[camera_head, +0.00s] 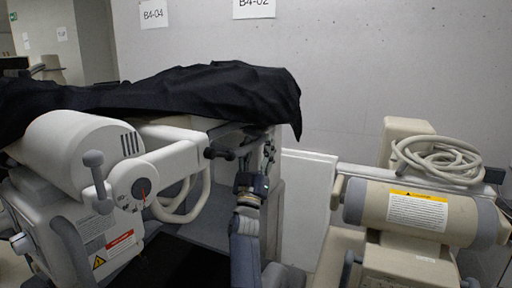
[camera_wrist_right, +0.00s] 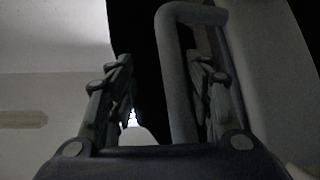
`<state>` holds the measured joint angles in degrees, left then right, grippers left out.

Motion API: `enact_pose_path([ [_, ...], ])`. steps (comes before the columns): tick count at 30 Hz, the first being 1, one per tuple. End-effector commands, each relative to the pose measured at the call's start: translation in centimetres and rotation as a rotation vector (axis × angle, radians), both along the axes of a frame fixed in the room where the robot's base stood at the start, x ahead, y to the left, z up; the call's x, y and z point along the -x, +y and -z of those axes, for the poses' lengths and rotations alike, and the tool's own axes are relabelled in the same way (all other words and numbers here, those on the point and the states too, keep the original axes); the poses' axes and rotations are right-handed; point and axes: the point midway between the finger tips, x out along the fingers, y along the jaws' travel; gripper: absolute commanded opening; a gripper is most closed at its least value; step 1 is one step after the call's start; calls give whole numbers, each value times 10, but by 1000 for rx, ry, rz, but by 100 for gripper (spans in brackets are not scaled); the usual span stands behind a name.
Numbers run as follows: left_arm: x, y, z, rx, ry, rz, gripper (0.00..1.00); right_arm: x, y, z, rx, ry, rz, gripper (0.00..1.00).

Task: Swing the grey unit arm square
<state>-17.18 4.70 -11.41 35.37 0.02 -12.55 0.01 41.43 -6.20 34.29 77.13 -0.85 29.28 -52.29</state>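The grey unit (camera_head: 75,145) with its rounded housing stands at the left in the head view. Its pale arm (camera_head: 172,160) runs from a round dial (camera_head: 143,188) rightward to a dark knob (camera_head: 219,153). My right gripper (camera_head: 255,180) is right of and slightly below that knob, apart from it in the picture; its fingertips are hard to make out there. In the right wrist view my right gripper (camera_wrist_right: 160,100) has its fingers spread. A bent grey bar (camera_wrist_right: 180,80) shows between them, nearer the right finger; I cannot tell whether they touch. My left gripper is out of view.
A black cover (camera_head: 190,90) drapes over the left cart. A beige unit (camera_head: 420,215) with a coiled hose (camera_head: 440,160) stands at the right. A pale panel (camera_head: 305,200) stands between them, before a grey wall (camera_head: 400,60).

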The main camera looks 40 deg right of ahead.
Motion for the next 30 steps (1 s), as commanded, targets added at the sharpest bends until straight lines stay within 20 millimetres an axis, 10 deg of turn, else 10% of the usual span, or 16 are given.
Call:
enact_pose_path([
  [12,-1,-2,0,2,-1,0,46,25,39,47,-1,5,-2,40],
  [30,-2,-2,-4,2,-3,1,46,26,56,51,17,5,-9,40],
])
